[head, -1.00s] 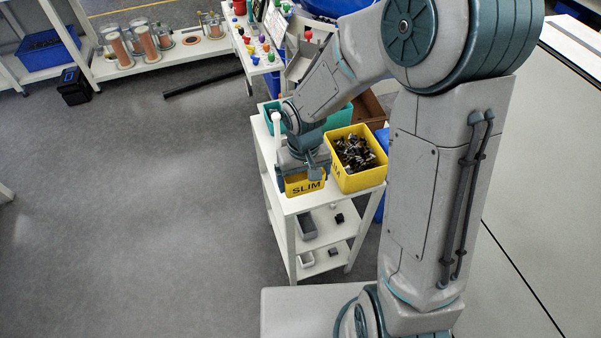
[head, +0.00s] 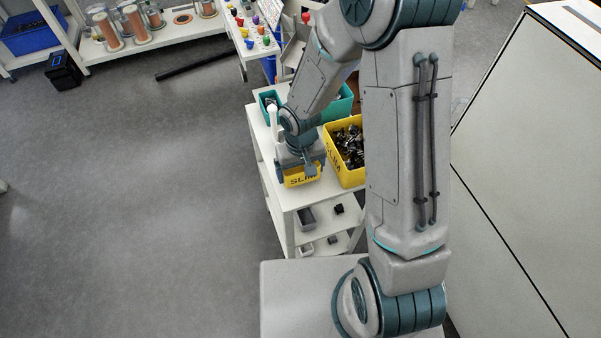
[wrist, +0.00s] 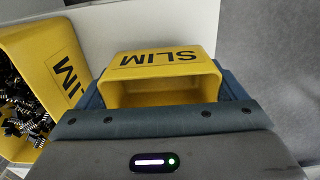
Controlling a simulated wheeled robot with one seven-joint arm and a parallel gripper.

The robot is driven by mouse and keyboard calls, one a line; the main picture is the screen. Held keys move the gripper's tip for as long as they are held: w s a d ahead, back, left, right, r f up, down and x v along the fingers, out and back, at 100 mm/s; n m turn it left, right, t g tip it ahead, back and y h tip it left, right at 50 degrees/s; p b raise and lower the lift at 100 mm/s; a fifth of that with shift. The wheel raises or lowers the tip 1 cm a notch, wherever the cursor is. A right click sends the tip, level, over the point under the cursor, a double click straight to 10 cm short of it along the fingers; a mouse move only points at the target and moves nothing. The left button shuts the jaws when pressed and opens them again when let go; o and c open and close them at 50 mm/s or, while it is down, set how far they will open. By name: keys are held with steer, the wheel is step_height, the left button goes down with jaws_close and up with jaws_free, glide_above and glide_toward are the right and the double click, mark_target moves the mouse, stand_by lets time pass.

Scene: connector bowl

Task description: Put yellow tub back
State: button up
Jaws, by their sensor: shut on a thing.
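The small yellow tub marked SLIM (head: 302,178) is at the front left of the white shelf unit's top in the head view. It also shows in the wrist view (wrist: 160,65), where its inside looks empty as far as it is visible. My gripper (head: 298,160) is over it from above, shut on it, with a finger at each side of the tub (wrist: 165,90). The tub looks upright, on or just above the top; I cannot tell which. My gripper hides its rear part in the head view.
A larger yellow tub (head: 334,165) full of dark connectors stands close at the right. Teal bins (head: 341,107) stand behind. The white shelf unit (head: 284,225) has lower shelves with small boxes. Grey floor at the left is clear.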

steer(key=shift+f, duration=1.25)
steer(key=shift+f, duration=0.15)
steer(key=o, duration=0.7)
step_height(320, 180, up, 12)
steer(key=s+d+r+m+t, duration=0.1)
steer(key=s+d+r, duration=0.3)
steer(key=r, duration=0.1)
steer(key=s+d+r+m+t, duration=0.1)
steer(key=s+d+r, duration=0.3)
steer(key=r, duration=0.2)
steer(key=s+d+r+m+t, duration=0.1)
steer(key=s+d+r, duration=0.2)
steer(key=r, duration=0.3)
steer(key=shift+s+d+r+t, duration=0.2)
steer(key=shift+s+d+t, duration=0.2)
steer(key=shift+s, duration=0.2)
